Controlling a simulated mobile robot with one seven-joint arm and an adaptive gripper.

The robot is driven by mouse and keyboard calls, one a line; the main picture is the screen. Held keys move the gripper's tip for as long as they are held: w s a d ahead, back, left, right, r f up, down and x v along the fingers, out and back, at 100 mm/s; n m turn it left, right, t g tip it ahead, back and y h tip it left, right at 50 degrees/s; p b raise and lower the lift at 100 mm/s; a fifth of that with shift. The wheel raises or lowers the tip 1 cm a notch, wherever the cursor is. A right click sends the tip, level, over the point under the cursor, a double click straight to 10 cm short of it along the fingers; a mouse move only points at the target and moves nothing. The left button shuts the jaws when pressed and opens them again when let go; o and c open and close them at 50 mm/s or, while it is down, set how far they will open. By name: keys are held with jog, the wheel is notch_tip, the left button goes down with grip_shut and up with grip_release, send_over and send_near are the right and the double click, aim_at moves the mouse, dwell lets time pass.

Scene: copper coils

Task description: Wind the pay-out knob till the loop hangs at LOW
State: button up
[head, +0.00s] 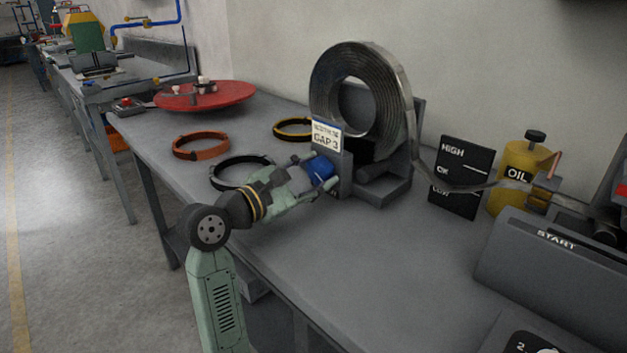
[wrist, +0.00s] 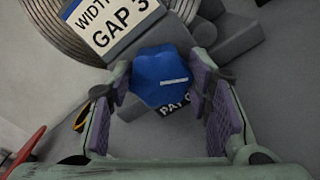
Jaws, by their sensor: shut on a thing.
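The blue pay-out knob (head: 322,168) is on the front of the coil stand (head: 385,190). My gripper (head: 315,175) is shut on it; in the wrist view the knob (wrist: 160,75) sits between the two pads, with a white mark on its face. The grey metal coil (head: 395,75) stands upright on the stand. Its strip (head: 462,190) sags to the right in a shallow loop. The black gauge board (head: 465,162) behind reads HIGH, OK and LOW. The strip crosses the board near the LOW mark and partly covers that word.
A yellow OIL can (head: 517,160) and the grey START machine (head: 555,260) stand to the right. Orange (head: 201,146), black (head: 225,184) and yellow-black rings (head: 278,128) lie left of the stand. A red turntable (head: 205,97) is farther back. The front bench top is clear.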

jog(key=m+b, duration=0.2)
jog(key=b, duration=0.2)
jog(key=f+m+b, duration=0.1)
jog(key=m+b, duration=0.2)
jog(key=b, duration=0.1)
jog(key=shift+s+b, duration=0.1)
jog(key=shift+b, duration=0.25)
jog(key=m+b, duration=0.4)
jog(key=b, duration=0.1)
jog(key=shift+d+r, duration=0.1)
jog(key=shift+r, duration=0.1)
jog(key=shift+m, duration=0.3)
jog(key=o, duration=1.1)
jog(key=shift+r, duration=0.1)
jog(key=shift+o, duration=0.2)
jog(key=v, duration=1.2)
